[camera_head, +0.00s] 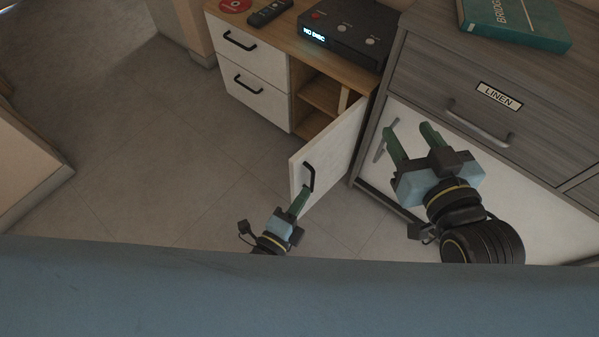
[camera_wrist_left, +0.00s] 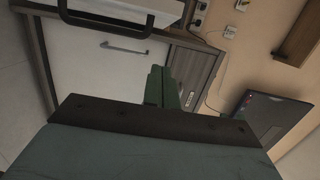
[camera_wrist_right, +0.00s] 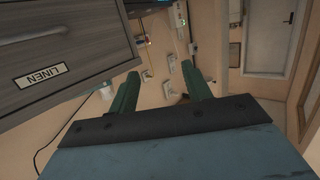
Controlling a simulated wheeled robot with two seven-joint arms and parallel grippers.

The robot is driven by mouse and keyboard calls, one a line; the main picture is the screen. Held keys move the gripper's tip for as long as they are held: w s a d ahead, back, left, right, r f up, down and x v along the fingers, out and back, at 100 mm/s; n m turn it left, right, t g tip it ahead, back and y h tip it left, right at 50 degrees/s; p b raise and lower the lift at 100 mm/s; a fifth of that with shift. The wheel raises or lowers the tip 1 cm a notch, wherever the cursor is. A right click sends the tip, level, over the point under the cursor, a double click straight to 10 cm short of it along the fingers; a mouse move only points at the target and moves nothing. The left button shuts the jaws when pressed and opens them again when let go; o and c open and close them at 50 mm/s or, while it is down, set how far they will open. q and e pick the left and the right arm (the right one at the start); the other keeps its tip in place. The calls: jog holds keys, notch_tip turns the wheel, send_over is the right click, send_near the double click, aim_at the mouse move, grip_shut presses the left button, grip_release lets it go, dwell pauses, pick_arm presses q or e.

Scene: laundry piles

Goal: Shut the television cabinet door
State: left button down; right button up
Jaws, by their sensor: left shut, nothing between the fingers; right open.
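The television cabinet (camera_head: 302,60) stands at the top middle of the head view. Its white door (camera_head: 335,143) is swung wide open towards me, with a black handle (camera_head: 309,177) on its face. Shelves show inside the cabinet. My left gripper (camera_head: 300,201) is shut and empty, with its fingertips at the lower end of the handle; I cannot tell whether they touch it. The left wrist view shows its closed fingers (camera_wrist_left: 161,86) and a black handle (camera_wrist_left: 104,20) at the top. My right gripper (camera_head: 408,134) is open and empty in front of the grey dresser.
The grey dresser (camera_head: 430,62), labelled LINEN, stands right of the door, with a teal book (camera_head: 515,24) on top. A black player (camera_head: 345,32), a remote (camera_head: 270,12) and a red disc (camera_head: 235,5) lie on the cabinet. The floor (camera_head: 170,150) left of the door is clear.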

aim_at(299, 172)
pick_arm(q)
jog(key=shift+w+a+b, duration=0.2)
jog(key=shift+w+b, duration=0.65)
jog(key=shift+w, duration=0.95)
jog(key=shift+w+a+b, duration=0.2)
jog(key=shift+w+b, duration=0.6)
jog(key=shift+w, duration=0.95)
pick_arm(e)
notch_tip(299, 172, up, 11)
jog(key=s+a+t+y, duration=0.1)
jog(key=s+t+y, duration=0.1)
jog(key=t, duration=0.6)
jog(key=shift+a+y, duration=0.15)
jog(key=shift+y, duration=0.35)
pick_arm(q)
jog(key=shift+a, duration=0.1)
